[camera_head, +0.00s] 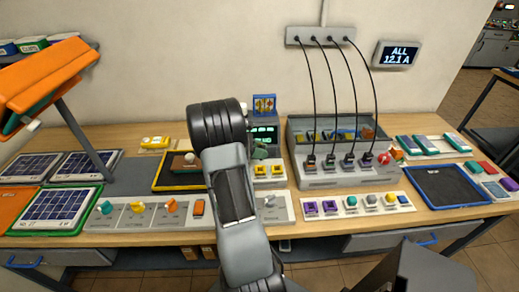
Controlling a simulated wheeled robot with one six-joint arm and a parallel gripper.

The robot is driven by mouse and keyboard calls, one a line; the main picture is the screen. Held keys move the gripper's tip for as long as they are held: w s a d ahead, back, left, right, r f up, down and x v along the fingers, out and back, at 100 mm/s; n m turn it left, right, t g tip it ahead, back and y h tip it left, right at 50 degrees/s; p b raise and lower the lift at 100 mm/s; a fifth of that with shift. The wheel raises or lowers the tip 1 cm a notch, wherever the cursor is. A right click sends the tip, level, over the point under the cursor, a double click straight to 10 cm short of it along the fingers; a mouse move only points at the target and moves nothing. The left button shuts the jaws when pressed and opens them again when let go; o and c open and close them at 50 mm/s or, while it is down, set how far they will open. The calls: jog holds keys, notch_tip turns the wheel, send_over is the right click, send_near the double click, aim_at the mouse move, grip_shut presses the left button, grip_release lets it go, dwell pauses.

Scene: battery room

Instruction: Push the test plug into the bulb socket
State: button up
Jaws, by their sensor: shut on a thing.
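My arm (236,195) rises through the middle of the view and covers part of the bench. My gripper is not visible; the arm's black upper joint and grey link stand in front of where it could be. I cannot make out the test plug or the bulb socket for certain. A small grey-green shape (259,152) shows just right of the arm, in front of a dark meter with green digits (264,134); I cannot tell what it is.
A grey charger block (347,177) holds several black cabled plugs, hanging from a wall box (320,37). Switch panels (150,214) line the front edge. A dark blue tray (447,186) is at right. A wall display (397,54) reads "ALL 12.1 A".

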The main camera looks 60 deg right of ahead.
jog(key=shift+f+b, duration=2.3)
jog(key=shift+f, duration=0.5)
jog(key=shift+w+a+p, duration=0.15)
jog(key=shift+p, duration=0.3)
jog(key=shift+f+b, duration=0.4)
jog(key=shift+f, duration=0.25)
jog(key=o, duration=0.6)
jog(key=shift+o, duration=0.2)
jog(key=p+v, duration=0.4)
jog(key=v, duration=0.7)
jog(key=shift+p, duration=0.3)
